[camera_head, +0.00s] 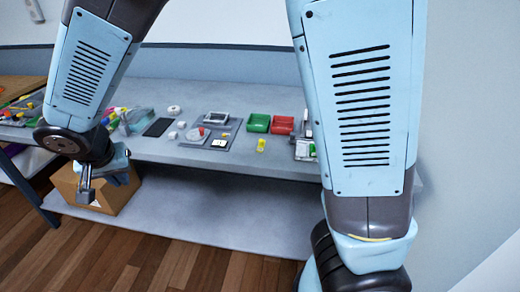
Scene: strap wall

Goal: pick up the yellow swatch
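A small bright yellow item (261,145) is near the front edge of the grey table, right of centre. A pale card with some yellow (219,143) lies on a grey tray to its left. Both are too small to tell which, if either, is the yellow swatch. My gripper (92,190) hangs at the left, in front of the table and below its top, well apart from both items. Its fingers are small and seen at an angle, so I cannot tell how far apart they are.
The grey table (190,155) also holds a green bin (257,122), a red bin (283,125) and a black flat pad (158,127). A cardboard box (112,197) stands on the lower shelf (210,205) behind my gripper. My arm hides the table's right part.

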